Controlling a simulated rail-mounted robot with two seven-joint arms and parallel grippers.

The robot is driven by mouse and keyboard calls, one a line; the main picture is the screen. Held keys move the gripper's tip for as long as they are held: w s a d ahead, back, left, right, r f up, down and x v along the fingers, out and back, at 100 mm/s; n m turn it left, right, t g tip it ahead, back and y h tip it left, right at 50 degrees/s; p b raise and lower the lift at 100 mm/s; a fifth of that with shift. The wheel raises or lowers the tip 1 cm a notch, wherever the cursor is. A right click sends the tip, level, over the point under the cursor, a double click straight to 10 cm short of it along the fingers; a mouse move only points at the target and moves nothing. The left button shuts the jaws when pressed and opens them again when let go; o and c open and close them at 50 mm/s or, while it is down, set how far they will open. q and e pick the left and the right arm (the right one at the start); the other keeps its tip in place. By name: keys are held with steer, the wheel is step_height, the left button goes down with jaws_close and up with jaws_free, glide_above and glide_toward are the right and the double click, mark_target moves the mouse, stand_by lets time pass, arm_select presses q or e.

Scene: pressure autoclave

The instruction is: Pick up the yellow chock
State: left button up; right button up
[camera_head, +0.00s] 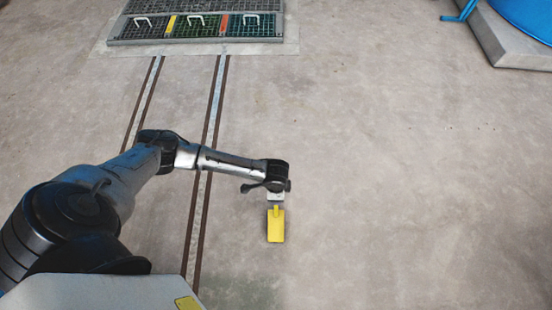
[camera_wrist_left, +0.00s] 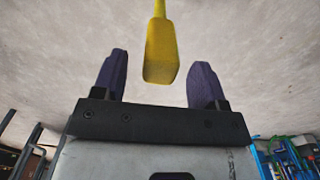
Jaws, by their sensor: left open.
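The yellow chock (camera_head: 275,228) lies on the concrete floor in the head view, with a narrow handle at its upper end. My left gripper (camera_head: 276,197) is at the handle end of the chock, and its fingers are hard to make out there. In the left wrist view, the chock (camera_wrist_left: 161,58) shows between and beyond the two dark fingers of my open left gripper (camera_wrist_left: 160,60). Gaps show on both sides of it, and neither finger appears to touch it. My right gripper is not in view.
Two rail tracks (camera_head: 210,130) run along the floor left of the chock. They lead to a grated floor panel (camera_head: 195,27) with white handles at the top. A blue round vessel (camera_head: 525,15) on a concrete plinth (camera_head: 510,45) stands at the upper right. The floor right of the chock is clear.

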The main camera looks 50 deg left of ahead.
arm_select(q)
step_height(320, 180, down, 4)
steer(key=shift+r+b, duration=0.2)
steer(key=shift+b, duration=0.8)
steer(key=shift+r, duration=0.1)
steer(key=shift+c, duration=1.3)
jaws_close()
steer(key=shift+w, duration=0.1)
